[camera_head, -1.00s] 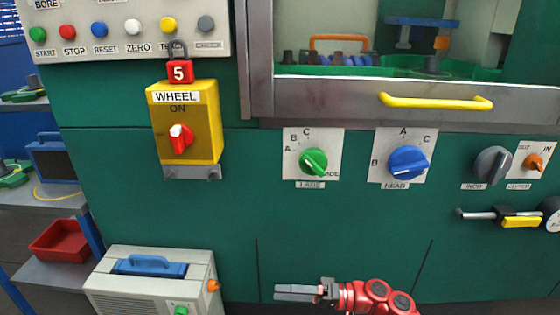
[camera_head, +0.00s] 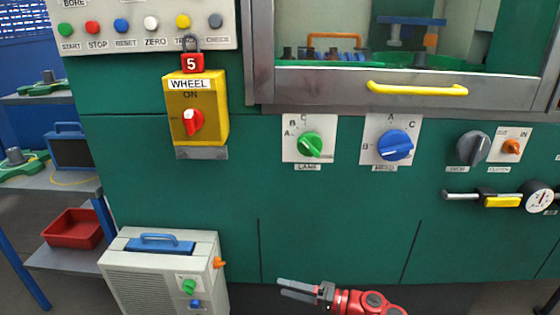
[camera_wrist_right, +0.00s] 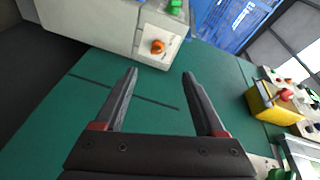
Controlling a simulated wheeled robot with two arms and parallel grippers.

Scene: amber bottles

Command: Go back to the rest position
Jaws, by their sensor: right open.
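My right gripper (camera_head: 300,290) shows low in the head view, its red arm coming in from the bottom right. It is in front of the lower green panel of the machine (camera_head: 330,215). In the right wrist view its two dark fingers (camera_wrist_right: 160,100) stand apart with nothing between them. Beyond the fingertips are the green panel and a grey box with an orange knob (camera_wrist_right: 157,47). My left gripper is in neither view.
A yellow wheel switch box (camera_head: 200,105) with a red padlock (camera_head: 193,63) is on the machine. Green (camera_head: 310,145) and blue (camera_head: 396,146) knobs and a yellow door handle (camera_head: 417,89) are to its right. A grey unit (camera_head: 150,275) stands at lower left, near a red tray (camera_head: 73,229).

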